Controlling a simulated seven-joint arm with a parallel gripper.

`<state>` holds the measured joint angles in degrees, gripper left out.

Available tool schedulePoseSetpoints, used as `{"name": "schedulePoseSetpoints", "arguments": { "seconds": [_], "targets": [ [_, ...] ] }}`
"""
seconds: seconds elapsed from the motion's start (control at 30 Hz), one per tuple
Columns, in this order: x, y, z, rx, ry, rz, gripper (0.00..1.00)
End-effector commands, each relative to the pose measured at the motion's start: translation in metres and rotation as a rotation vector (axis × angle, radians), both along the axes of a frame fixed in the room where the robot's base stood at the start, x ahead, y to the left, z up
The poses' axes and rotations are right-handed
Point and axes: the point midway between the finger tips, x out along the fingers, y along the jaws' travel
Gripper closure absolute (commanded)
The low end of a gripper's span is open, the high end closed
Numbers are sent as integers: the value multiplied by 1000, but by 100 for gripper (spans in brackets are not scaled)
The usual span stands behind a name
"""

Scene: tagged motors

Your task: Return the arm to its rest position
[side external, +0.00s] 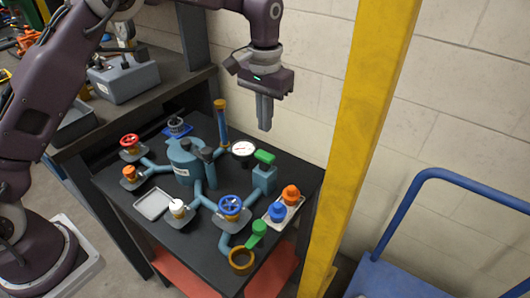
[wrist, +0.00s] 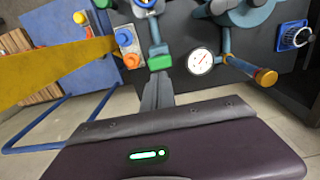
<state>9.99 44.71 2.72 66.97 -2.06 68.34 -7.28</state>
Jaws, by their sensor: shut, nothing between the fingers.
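My gripper (side external: 265,112) is shut and empty. In the side external view it hangs in the air above the back right of the black table (side external: 112,190), pointing down, apart from everything. In the wrist view the closed fingers (wrist: 157,92) show beyond my purple wrist housing, near a green handle in the picture. The arm reaches in from the left and bends down over the table.
A blue pipe assembly (side external: 185,160) with valves and a gauge (side external: 243,148) covers the table. A tray with orange and blue knobs (side external: 290,207) sits at right. A yellow post (side external: 362,130) and blue cart (side external: 390,278) stand right. A workbench (side external: 180,75) stands behind left.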

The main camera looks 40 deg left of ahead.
Motion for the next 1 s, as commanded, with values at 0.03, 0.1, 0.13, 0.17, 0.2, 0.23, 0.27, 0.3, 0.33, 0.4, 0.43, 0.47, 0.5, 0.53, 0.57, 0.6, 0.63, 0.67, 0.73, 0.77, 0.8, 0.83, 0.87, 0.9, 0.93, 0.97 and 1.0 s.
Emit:
{"name": "schedulePoseSetpoints", "arguments": {
  "seconds": [0.03, 0.1, 0.13, 0.17, 0.2, 0.23, 0.27, 0.3, 0.33, 0.4, 0.43, 0.47, 0.5, 0.53, 0.57, 0.6, 0.63, 0.67, 0.73, 0.77, 0.8, 0.83, 0.87, 0.9, 0.93, 0.97, 1.0],
  "targets": [
    [0, 0, 0, 0, 0, 0, 100],
    [0, 0, 0, 0, 0, 0, 100],
    [0, 0, 0, 0, 0, 0, 100],
    [-1, 0, 1, 0, -1, 0, 100],
    [-3, 2, 7, -2, -8, 1, 100],
    [-6, 4, 15, -4, -17, 2, 100],
    [-12, 6, 27, -7, -30, 3, 100],
    [-24, 12, 47, -12, -54, 5, 100],
    [-35, 17, 64, -17, -78, 7, 100],
    [-72, 29, 104, -26, -138, 10, 100],
    [-91, 35, 118, -28, -162, 10, 100],
    [-109, 40, 130, -30, -189, 11, 100],
    [-135, 46, 143, -31, -224, 11, 100],
    [-155, 50, 150, -32, -250, 10, 100],
    [-176, 54, 156, -31, -277, 9, 100],
    [-203, 58, 159, -30, -311, 8, 100],
    [-222, 61, 160, -28, -337, 7, 100],
    [-240, 64, 158, -26, -360, 7, 100],
    [-277, 68, 151, -19, -409, 4, 100],
    [-290, 70, 146, -15, -427, 3, 100],
    [-304, 71, 139, -11, -448, 3, 100],
    [-313, 72, 135, -9, -460, 3, 100],
    [-319, 72, 131, -6, -470, 2, 100],
    [-326, 73, 126, -3, -481, 1, 100],
    [-330, 73, 124, -2, -487, 1, 100],
    [-332, 74, 122, -1, -491, 0, 100],
    [-334, 74, 120, 0, -493, 0, 100]
  ]
}}
